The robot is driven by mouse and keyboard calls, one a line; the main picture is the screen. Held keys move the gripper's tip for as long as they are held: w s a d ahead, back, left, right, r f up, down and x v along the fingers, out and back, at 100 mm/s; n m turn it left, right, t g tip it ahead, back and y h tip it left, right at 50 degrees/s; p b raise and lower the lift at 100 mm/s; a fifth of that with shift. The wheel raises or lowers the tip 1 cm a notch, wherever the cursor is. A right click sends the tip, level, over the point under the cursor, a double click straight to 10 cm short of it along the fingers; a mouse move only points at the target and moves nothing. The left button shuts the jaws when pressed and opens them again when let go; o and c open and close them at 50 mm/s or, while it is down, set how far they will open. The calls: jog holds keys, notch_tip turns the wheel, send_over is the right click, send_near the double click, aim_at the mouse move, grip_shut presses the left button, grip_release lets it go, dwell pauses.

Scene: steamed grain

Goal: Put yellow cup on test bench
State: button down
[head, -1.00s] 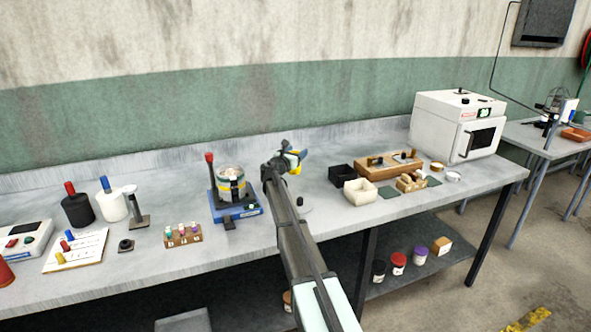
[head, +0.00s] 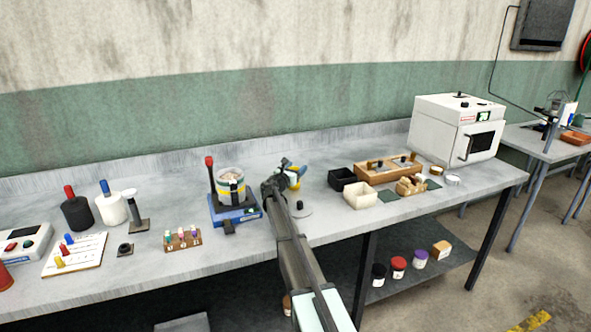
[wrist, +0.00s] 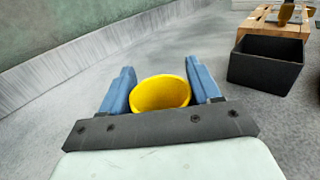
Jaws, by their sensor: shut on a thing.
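The yellow cup (wrist: 160,93) is between the two blue fingers of my gripper (wrist: 160,88) in the wrist view, and the fingers are shut on it. Its round open mouth faces the camera. In the head view my gripper (head: 293,171) is over the middle of the grey test bench (head: 330,215), and only a little of the yellow cup (head: 294,181) shows beside the fingers. I cannot tell whether the cup touches the bench top.
A blue device with a clear jar (head: 233,185) stands just left of my gripper. A white oven (head: 457,130) is farther right. Bare bench lies behind the gripper.

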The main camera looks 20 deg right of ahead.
jog(key=shift+c, duration=1.2)
grip_release()
jog(key=shift+r, duration=0.1)
jog(key=v, duration=1.2)
